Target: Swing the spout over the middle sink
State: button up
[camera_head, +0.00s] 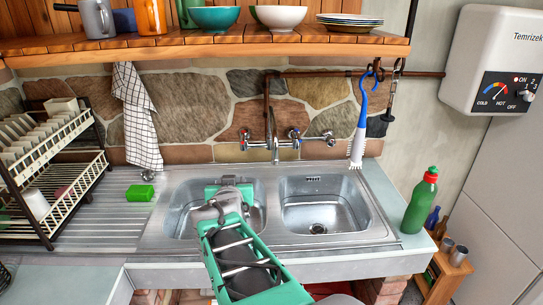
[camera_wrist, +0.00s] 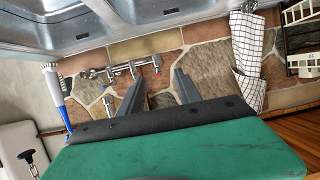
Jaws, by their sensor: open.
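The metal tap (camera_head: 274,140) stands at the wall behind the sink, with knobs on both sides. Its thin spout (camera_head: 275,154) hangs forward near the back of the divider between the two basins. The double steel sink has a left basin (camera_head: 183,207) and a right basin (camera_head: 330,207). My gripper (camera_head: 228,184) is over the left basin, in front of the tap and to its left. In the wrist view the two fingers of my gripper (camera_wrist: 158,88) are apart with nothing between them. The tap (camera_wrist: 125,72) shows there beside the left finger, apparently not held; the picture is upside down.
A wooden shelf (camera_head: 220,47) with bowls and cups runs above the sink. A dish rack (camera_head: 55,160) stands at left, and a checked towel (camera_head: 137,115) hangs beside it. A blue brush (camera_head: 361,125) hangs right of the tap. A green bottle (camera_head: 421,203) stands at right.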

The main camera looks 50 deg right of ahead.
aim_at(276, 155)
jog(key=s+d+r+m+h, duration=0.1)
jog(key=s+d+h, duration=0.1)
jog(key=d, duration=0.1)
jog(key=s+d+r+h, duration=0.1)
jog(key=s+d, duration=0.1)
jog(key=d, duration=0.2)
jog(key=s+d+r+m+h, duration=0.1)
jog(key=s+d+h, duration=0.1)
jog(key=d, duration=0.1)
jog(key=shift+d+r+m+h+b, duration=0.3)
jog(key=shift+d+b, duration=0.05)
jog(key=shift+d, duration=0.05)
jog(key=shift+d+r, duration=0.2)
jog(key=shift+d, duration=0.1)
jog(key=p+x, duration=0.2)
jog(key=x, duration=0.5)
jog(key=shift+w+f, duration=0.1)
jog(key=shift+c, duration=0.5)
grip_shut()
